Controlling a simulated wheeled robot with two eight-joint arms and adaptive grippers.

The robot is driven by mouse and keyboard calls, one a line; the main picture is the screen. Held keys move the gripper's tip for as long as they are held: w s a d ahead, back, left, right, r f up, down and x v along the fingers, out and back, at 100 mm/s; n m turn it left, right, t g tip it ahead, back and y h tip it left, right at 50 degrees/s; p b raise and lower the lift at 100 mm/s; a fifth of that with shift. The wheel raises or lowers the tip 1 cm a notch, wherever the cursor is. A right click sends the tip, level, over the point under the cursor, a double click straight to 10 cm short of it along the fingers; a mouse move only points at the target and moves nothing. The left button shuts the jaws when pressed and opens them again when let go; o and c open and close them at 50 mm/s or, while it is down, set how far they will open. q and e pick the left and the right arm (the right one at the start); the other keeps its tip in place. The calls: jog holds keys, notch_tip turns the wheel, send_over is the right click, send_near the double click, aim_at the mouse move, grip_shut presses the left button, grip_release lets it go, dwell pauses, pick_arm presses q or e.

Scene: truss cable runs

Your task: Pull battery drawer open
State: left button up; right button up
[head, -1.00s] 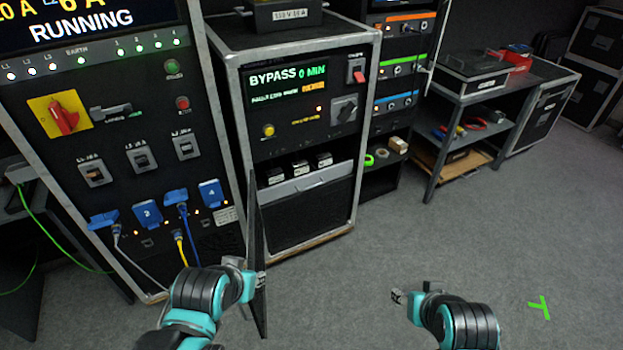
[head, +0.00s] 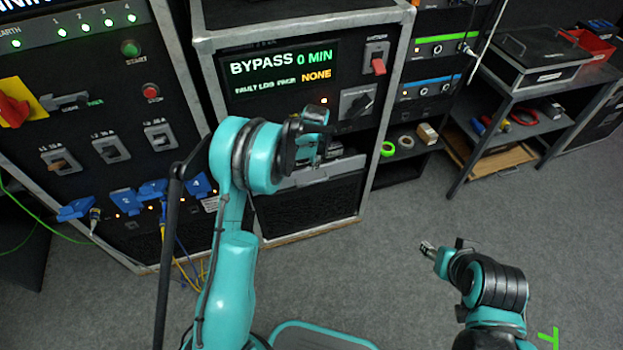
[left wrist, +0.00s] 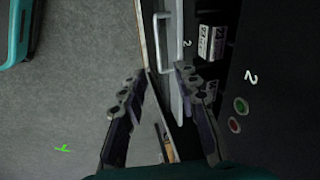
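The battery drawer (head: 335,172) is a light grey front low in the BYPASS cabinet, partly hidden behind my left gripper in the head view. Its silver U-shaped handle (left wrist: 162,42) shows in the left wrist view, with white-labelled battery blocks (left wrist: 206,44) beside it. My left gripper (head: 316,140) is in front of the cabinet near the drawer. In the left wrist view its two fingers (left wrist: 160,78) are spread, with the handle ahead between them and nothing gripped. My right gripper (head: 428,248) hangs over open floor, away from the cabinet; its finger opening is too small to judge.
Blue plugs with cables (head: 125,202) stick out of the left cabinet (head: 90,115). A shelf bench (head: 540,95) stands at the right. The grey floor (head: 390,220) in front is clear.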

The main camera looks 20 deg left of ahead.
pick_arm(q)
jog(key=m, duration=0.1)
send_near(311, 180)
notch_tip(311, 180, up, 3)
jog(key=s+d, duration=0.1)
jog(key=s, duration=0.2)
jog(key=shift+g, duration=0.4)
jog(key=f+b, duration=0.1)
jog(key=f, duration=0.1)
jog(key=w+f+b, duration=0.1)
jog(key=f, duration=0.1)
jog(key=f+b, duration=0.1)
jog(key=f, duration=0.2)
jog(key=shift+w+a+f, duration=0.1)
jog(key=shift+w+a, duration=0.05)
jog(key=shift+a, duration=0.15)
grip_shut()
